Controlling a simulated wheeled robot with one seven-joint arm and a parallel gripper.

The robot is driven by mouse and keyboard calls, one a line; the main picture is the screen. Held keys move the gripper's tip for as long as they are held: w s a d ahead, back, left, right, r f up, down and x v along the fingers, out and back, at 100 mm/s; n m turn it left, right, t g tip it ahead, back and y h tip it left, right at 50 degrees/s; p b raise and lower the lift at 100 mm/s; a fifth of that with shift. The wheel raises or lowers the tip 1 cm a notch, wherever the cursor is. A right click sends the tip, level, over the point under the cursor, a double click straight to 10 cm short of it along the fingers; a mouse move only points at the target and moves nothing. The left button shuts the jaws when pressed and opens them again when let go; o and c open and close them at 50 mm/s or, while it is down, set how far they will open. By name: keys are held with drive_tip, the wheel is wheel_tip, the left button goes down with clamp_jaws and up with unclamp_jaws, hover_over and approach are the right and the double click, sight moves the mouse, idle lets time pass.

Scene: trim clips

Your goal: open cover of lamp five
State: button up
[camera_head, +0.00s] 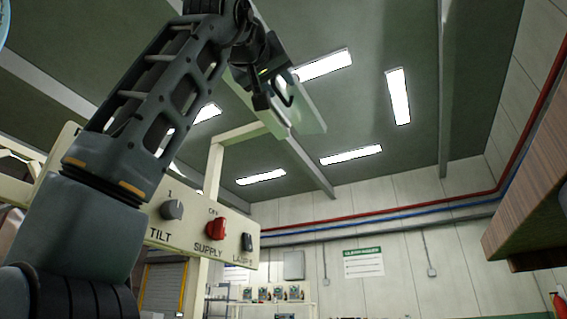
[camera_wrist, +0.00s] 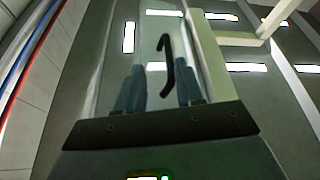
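A pale, see-through panel (camera_head: 306,118), probably the lamp cover, hangs overhead beside a cream frame. In the wrist view the clear panel (camera_wrist: 148,45) fills the space beyond my fingers. A dark hooked handle (camera_wrist: 168,58) stands out against it. My gripper (camera_wrist: 160,88) has its two blue-grey fingers apart, one on each side of the handle's lower end. I cannot tell whether either finger touches it. In the head view my gripper (camera_head: 273,92) is raised in front of the panel, which it partly hides. No lamp number is readable on the panel.
A cream control board (camera_head: 188,218) with a TILT knob (camera_head: 172,209), a red SUPPLY knob (camera_head: 216,229) and a black LAMP switch (camera_head: 247,242) is behind my arm. A cream post (camera_head: 213,170) rises beside it. A wooden cabinet (camera_head: 525,210) is at right.

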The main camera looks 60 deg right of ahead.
drive_tip(key=shift+v, duration=0.9)
drive_tip(key=shift+s, duration=0.1)
drive_tip(key=shift+a, duration=0.1)
drive_tip(key=w+b+v, duration=0.1)
drive_tip(key=v, duration=0.7)
drive_tip(key=shift+a+f, duration=0.2)
drive_tip(key=shift+a, duration=0.2)
idle(0.6)
